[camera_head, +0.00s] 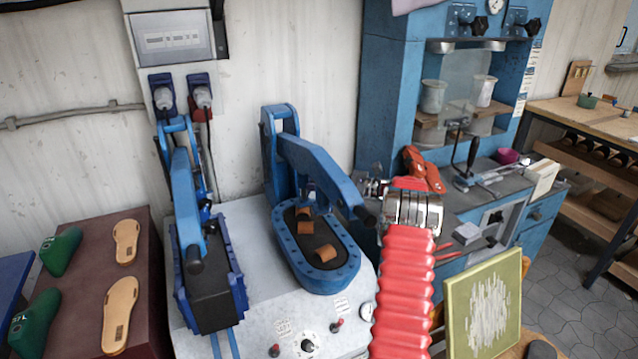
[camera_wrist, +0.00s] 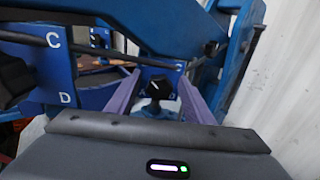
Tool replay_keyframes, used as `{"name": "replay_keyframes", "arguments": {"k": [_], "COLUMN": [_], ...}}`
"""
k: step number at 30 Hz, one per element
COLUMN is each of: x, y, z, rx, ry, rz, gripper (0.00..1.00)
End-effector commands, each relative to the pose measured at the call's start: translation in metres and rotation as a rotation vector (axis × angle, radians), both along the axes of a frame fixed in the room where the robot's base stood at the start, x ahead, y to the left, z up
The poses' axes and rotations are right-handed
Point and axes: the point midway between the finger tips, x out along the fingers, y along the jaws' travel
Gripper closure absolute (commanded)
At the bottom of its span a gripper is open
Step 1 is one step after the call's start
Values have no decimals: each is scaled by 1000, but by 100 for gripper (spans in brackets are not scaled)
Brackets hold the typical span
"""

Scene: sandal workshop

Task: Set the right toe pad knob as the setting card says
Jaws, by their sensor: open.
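In the wrist view, my gripper (camera_wrist: 157,92) is open, its two purple fingers on either side of a black knob (camera_wrist: 155,88) with a white pointer mark. The pointer looks roughly upward, tilted slightly right. I cannot tell whether the fingers touch the knob. The knob sits on a blue lettered plate, partly hidden by the fingers. A second black knob (camera_wrist: 14,80) is at the left edge, beside a blue plate (camera_wrist: 62,70) lettered C and D. In the head view, my gripper (camera_head: 375,188) is beside the blue press (camera_head: 320,270); the knob is hidden there.
A blue press arm (camera_head: 320,168) stands close to my gripper. A second press (camera_head: 210,285) is left. A red holder (camera_head: 425,170) and a grey counter lie right. A framed green screen (camera_head: 483,305) stands in front.

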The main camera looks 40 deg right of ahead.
Motion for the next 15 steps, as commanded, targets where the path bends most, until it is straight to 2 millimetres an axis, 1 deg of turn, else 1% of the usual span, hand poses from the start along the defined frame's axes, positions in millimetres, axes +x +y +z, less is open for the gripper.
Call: {"name": "replay_keyframes", "arguments": {"k": [9, 15], "x": [1, 1], "y": [1, 1], "z": [0, 0], "rx": [0, 1], "ry": [0, -1], "rz": [-1, -1], "gripper": [53, 67]}}
